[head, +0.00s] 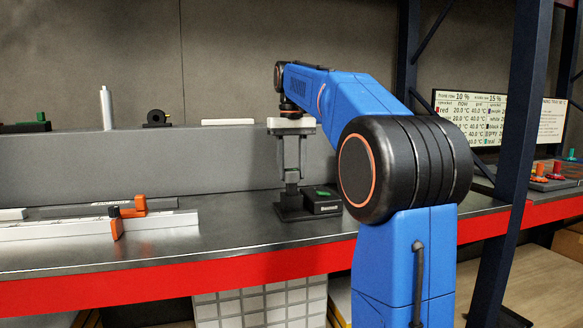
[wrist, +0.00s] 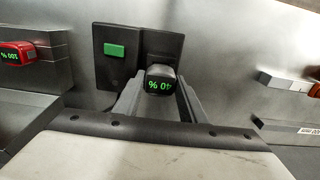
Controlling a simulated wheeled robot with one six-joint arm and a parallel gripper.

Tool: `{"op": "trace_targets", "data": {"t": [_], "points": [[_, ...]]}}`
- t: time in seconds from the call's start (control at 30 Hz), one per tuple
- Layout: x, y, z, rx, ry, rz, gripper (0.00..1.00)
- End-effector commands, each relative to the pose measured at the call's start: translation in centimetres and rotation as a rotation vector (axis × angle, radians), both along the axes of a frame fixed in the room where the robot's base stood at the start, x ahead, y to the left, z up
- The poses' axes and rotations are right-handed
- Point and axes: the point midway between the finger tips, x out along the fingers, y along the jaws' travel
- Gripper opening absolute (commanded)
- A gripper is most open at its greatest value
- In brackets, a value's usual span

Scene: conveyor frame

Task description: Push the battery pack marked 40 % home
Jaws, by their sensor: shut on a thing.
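The battery pack marked 40 % (wrist: 160,82) is a small dark block with green digits, upside down in the wrist view. My gripper (head: 292,172) points straight down and is shut on the pack, with one finger on each side of it. The pack stands at the black dock (head: 324,208), which lies on the metal bench. The dock also shows in the wrist view (wrist: 124,72), with a green button (wrist: 114,50) beside the pack. How deep the pack sits in the dock is hidden.
A red pack marked 100 % (wrist: 18,50) is at the left of the wrist view. A white rail with orange clamps (head: 117,222) lies on the bench to the left. A grey ledge (head: 200,160) runs behind the dock. The bench between rail and dock is clear.

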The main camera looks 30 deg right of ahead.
Motion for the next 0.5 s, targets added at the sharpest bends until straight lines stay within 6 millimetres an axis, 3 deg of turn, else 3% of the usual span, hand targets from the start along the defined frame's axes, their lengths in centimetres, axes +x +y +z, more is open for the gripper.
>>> {"op": "trace_targets", "data": {"t": [0.5], "points": [[0.0,0.0,-1.2,0.000,0.000,0.000,0.15]]}}
